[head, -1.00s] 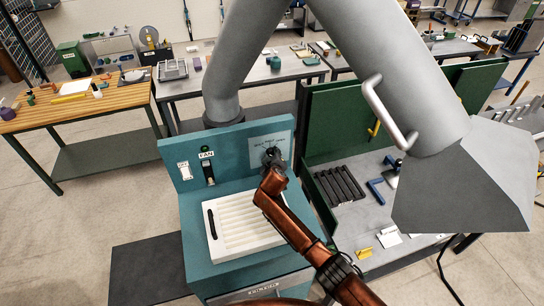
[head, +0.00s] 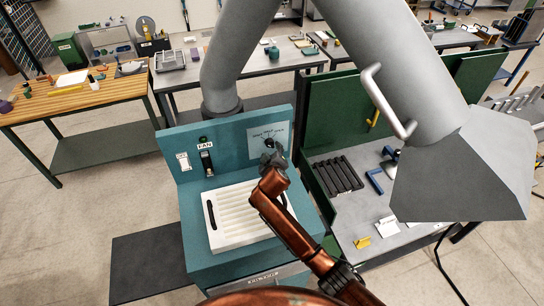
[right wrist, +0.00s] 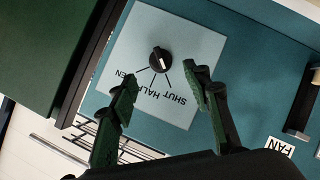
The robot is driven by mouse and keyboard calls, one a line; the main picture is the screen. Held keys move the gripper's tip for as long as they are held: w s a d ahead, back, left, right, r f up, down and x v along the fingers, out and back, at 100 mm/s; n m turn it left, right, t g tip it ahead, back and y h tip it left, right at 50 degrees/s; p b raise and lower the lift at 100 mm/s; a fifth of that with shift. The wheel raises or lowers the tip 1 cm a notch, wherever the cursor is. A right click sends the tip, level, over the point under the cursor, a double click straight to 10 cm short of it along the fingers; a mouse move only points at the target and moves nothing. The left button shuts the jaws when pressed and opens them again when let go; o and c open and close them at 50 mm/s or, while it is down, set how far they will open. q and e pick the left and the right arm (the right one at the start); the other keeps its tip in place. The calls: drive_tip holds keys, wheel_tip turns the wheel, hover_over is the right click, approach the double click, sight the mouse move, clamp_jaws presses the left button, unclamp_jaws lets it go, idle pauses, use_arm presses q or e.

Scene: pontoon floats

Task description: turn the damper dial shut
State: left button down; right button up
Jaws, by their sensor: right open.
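The damper dial (head: 269,143) is a small black knob on a pale plate (head: 257,134) at the right of the teal panel. The right wrist view shows the dial (right wrist: 158,60) closer, with lines fanning to the words SHUT, HALF and OPEN. A white mark shows on the knob, but I cannot tell surely which word it points to. My right gripper (head: 272,160) is just below and in front of the dial. Its two fingers (right wrist: 160,90) are spread apart and empty, and the dial stands clear beyond their tips. My left gripper is not in view.
A FAN switch (head: 207,162) and a white switch (head: 183,161) are left on the panel. A white slotted grille (head: 235,215) lies below. A grey duct and hood (head: 465,175) hang at right, over a green-backed bench (head: 345,120) with tools.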

drive_tip(key=shift+v, duration=2.35)
